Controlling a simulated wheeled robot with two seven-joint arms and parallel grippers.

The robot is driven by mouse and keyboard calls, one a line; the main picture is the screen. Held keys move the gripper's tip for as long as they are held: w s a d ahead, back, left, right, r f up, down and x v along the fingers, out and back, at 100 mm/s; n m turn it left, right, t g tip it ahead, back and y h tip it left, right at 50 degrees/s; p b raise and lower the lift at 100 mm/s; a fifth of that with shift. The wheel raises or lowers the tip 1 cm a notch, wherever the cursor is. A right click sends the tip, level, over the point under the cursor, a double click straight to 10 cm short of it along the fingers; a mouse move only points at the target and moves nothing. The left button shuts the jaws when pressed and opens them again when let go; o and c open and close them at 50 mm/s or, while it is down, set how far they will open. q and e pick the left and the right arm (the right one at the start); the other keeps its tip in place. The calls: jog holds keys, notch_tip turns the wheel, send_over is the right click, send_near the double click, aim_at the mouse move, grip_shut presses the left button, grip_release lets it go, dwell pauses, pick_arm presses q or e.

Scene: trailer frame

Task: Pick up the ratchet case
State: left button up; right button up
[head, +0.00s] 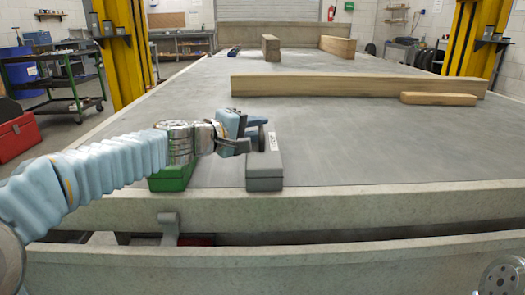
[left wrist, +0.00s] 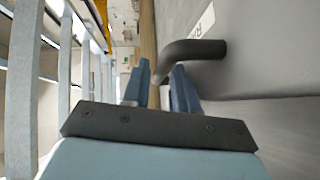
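The ratchet case appears to be the grey box (head: 264,170) with a white label, resting on the trailer bed near its front edge. Its dark bent handle (head: 262,134) rises at its left side. In the left wrist view the handle (left wrist: 200,48) bends down toward the space between the fingertips. My left gripper (head: 252,133) is at the handle, its fingers apart on either side. The gripper also shows in the left wrist view (left wrist: 161,85); firm contact with the handle cannot be seen. My right gripper is not in view.
A green case (head: 174,178) sits just left of the grey one, under my left arm. A long wooden beam (head: 350,86) and a short block (head: 438,99) lie farther back. The grey bed (head: 380,150) right of the case is clear. The raised front edge (head: 350,208) runs nearest me.

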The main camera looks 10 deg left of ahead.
pick_arm(q)
grip_shut()
dwell(1.3)
